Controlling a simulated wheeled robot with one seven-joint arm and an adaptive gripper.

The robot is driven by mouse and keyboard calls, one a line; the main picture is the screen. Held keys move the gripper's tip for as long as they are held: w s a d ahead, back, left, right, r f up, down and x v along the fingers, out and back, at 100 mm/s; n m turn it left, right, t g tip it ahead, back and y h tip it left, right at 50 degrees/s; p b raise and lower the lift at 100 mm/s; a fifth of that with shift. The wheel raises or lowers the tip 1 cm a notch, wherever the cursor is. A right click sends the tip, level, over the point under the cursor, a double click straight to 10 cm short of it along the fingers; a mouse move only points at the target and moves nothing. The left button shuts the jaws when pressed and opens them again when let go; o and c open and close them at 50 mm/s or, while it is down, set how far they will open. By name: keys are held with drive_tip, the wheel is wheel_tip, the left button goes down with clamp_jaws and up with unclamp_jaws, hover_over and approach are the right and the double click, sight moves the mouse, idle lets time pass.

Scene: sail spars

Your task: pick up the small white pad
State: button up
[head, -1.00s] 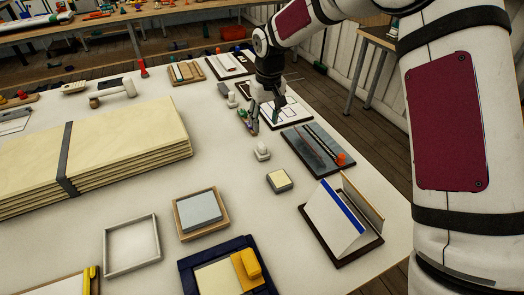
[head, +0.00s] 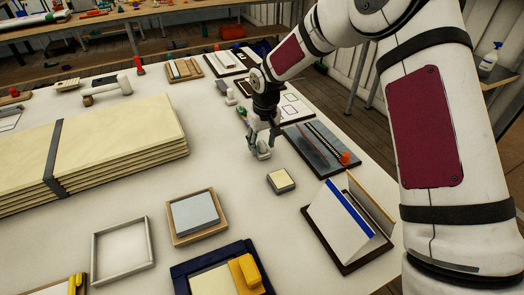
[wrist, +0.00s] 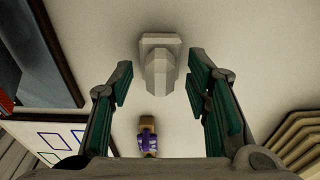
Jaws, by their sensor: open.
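A small white piece with a flat base and a raised ridge (wrist: 160,68) sits on the table between the fingertips in the wrist view; it also shows under my gripper in the head view (head: 263,153). It seems to be the small white pad, though I cannot be sure. My gripper (head: 263,140) points down and is open. In the wrist view its two green-lined fingers (wrist: 160,82) stand apart to either side of the white piece, with visible gaps. My fingers partly hide the piece in the head view.
A small cream-topped grey block (head: 281,181) lies just nearer. A dark panel with an orange knob (head: 318,150) is to the right. A wooden tray with a grey-blue pad (head: 196,215) and an empty white frame (head: 123,250) lie nearer left. A purple-and-orange item (wrist: 148,138) lies close by.

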sight(261, 141)
clamp_jaws()
drive_tip(key=shift+r, duration=0.1)
drive_tip(key=shift+r, duration=0.6)
wheel_tip(261, 141, up, 2)
drive_tip(key=shift+r+p, duration=0.15)
drive_tip(key=shift+p, duration=0.25)
drive_tip(key=s+a+p, duration=0.3)
drive_tip(key=s+a, duration=0.1)
drive_tip(key=s, duration=0.2)
drive_tip(key=s+a+r+p, duration=0.1)
drive_tip(key=s+a+p, duration=0.2)
drive_tip(key=s, duration=0.4)
drive_tip(key=shift+s+a+r, duration=0.2)
drive_tip(key=shift+a+r, duration=0.05)
drive_tip(key=shift+a, duration=0.6)
